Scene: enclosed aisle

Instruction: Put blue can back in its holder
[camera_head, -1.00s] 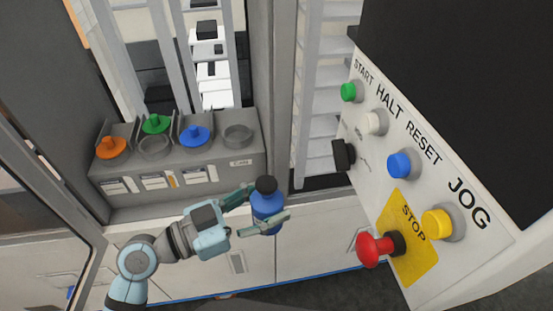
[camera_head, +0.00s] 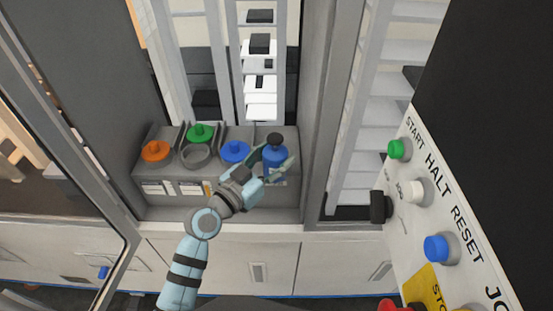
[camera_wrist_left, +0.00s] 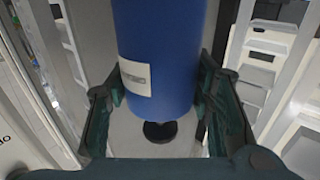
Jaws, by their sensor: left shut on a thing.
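The blue can (camera_head: 275,154) with a black cap is upright between the fingers of my left gripper (camera_head: 273,165), at the right end of the grey holder rack (camera_head: 240,190). The can covers the rack's rightmost round holder, so I cannot tell whether it is in it or just above. In the left wrist view the blue can (camera_wrist_left: 160,55), with a white label, stands between the two dark fingers of my left gripper (camera_wrist_left: 165,100). A dark round shape shows at the can's lower end. My right gripper is not in view.
The rack also holds an orange-topped can (camera_head: 156,151), a green-topped can (camera_head: 200,132) and a blue-topped can (camera_head: 234,151). A grey round holder (camera_head: 196,156) is empty. A button panel (camera_head: 425,210) stands at the right, and a grey post (camera_head: 328,110) rises beside the rack.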

